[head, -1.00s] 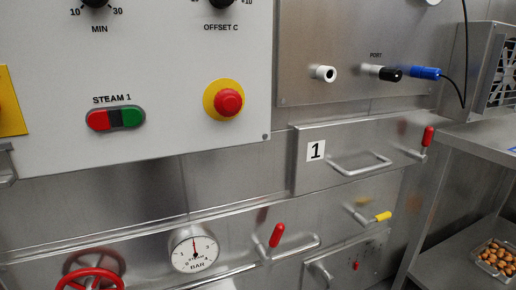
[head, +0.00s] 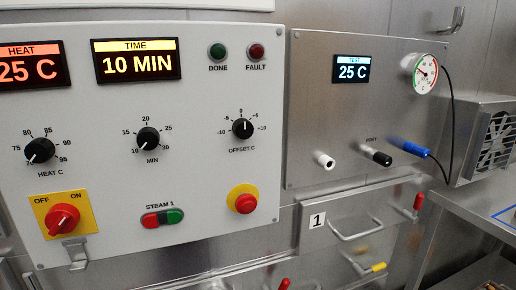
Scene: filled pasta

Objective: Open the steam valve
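No red handwheel shows now; the lower part of the steel wall where it sat is below the bottom edge of the head view. The top of a red lever handle (head: 284,284) just shows at the bottom edge. A STEAM 1 red and green rocker switch (head: 162,218) sits low on the white control panel (head: 205,130). The steam pressure gauge is also out of view. Neither of my grippers shows.
The panel carries knobs, HEAT and TIME displays, a red rotary switch (head: 62,219) and a red stop button (head: 244,200). To the right are a steel box with a gauge (head: 425,74), drawer 1 with a bar handle (head: 357,230), a yellow-tipped lever (head: 378,267) and a steel bench (head: 470,205).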

